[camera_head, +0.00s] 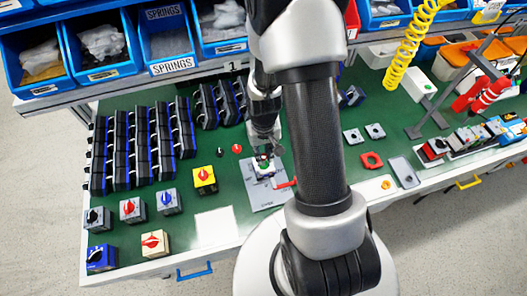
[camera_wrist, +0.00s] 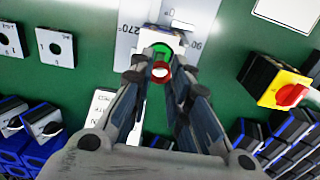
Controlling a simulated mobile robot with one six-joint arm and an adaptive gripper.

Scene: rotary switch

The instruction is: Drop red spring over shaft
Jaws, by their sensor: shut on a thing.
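My gripper (camera_wrist: 161,73) is shut on the red spring (camera_wrist: 161,74), which shows as a small red ring between the fingertips in the wrist view. A green ring-shaped part (camera_wrist: 156,51) sits on a white fixture (camera_wrist: 174,37) just beyond the spring. The shaft itself is not clearly visible. In the head view my gripper (camera_head: 264,152) points down over the white fixture (camera_head: 265,168) on a grey plate (camera_head: 266,195). Whether the spring touches the green part cannot be told.
Rows of black and blue switches (camera_head: 140,145) stand at left. A yellow switch with red knob (camera_head: 205,180) stands near the fixture. A red-handled tool (camera_head: 286,184) lies close at its right. Blue bins (camera_head: 100,45) line the back.

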